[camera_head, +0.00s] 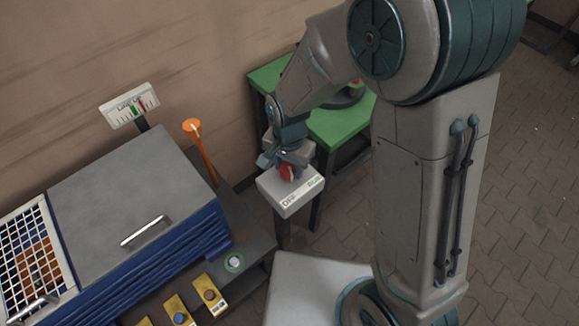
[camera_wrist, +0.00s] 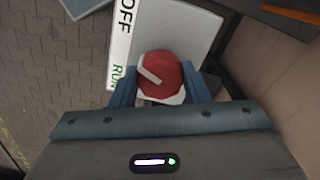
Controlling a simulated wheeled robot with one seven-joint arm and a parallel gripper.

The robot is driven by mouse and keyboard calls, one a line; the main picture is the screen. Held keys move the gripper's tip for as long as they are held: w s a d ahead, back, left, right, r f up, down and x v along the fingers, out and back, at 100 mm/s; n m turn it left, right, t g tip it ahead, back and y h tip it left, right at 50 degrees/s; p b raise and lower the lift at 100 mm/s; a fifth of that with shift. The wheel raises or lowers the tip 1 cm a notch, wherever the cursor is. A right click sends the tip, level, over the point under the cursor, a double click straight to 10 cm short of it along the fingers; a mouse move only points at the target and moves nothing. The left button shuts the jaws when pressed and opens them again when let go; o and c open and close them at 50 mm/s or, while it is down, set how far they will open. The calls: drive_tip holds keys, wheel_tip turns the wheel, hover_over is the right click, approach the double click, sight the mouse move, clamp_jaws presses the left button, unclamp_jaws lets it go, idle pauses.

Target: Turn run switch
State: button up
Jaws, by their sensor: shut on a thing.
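The run switch is a red round knob (camera_wrist: 160,75) with a white pointer bar, on top of a pale grey box (camera_head: 289,204). The box has a white label strip (camera_wrist: 126,40) reading OFF and RUN. In the wrist view the pointer slants, its upper end toward the label side; I cannot tell which word it points at. My gripper (camera_wrist: 158,90) is shut on the knob, one blue finger on each side. In the head view the knob (camera_head: 287,172) is partly hidden under my gripper.
A green table (camera_head: 335,124) stands behind the box. To the left is a grey-lidded blue cabinet (camera_head: 125,190) with a handle, an orange lever (camera_head: 203,150) and a gauge sign (camera_head: 129,105). Yellow blocks with knobs (camera_head: 210,296) sit in front. Paved floor (camera_head: 520,200) is clear at right.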

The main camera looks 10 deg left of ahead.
sight(289, 167)
drive_tip(key=n+b, duration=0.2)
drive_tip(key=n, duration=0.4)
drive_tip(key=shift+n, duration=0.3)
drive_tip(key=n, duration=0.6)
drive_tip(key=shift+b, duration=0.3)
drive_tip(key=o, duration=1)
drive_tip(key=shift+r, duration=0.1)
wheel_tip(289, 167, up, 14)
drive_tip(key=shift+f, duration=0.15)
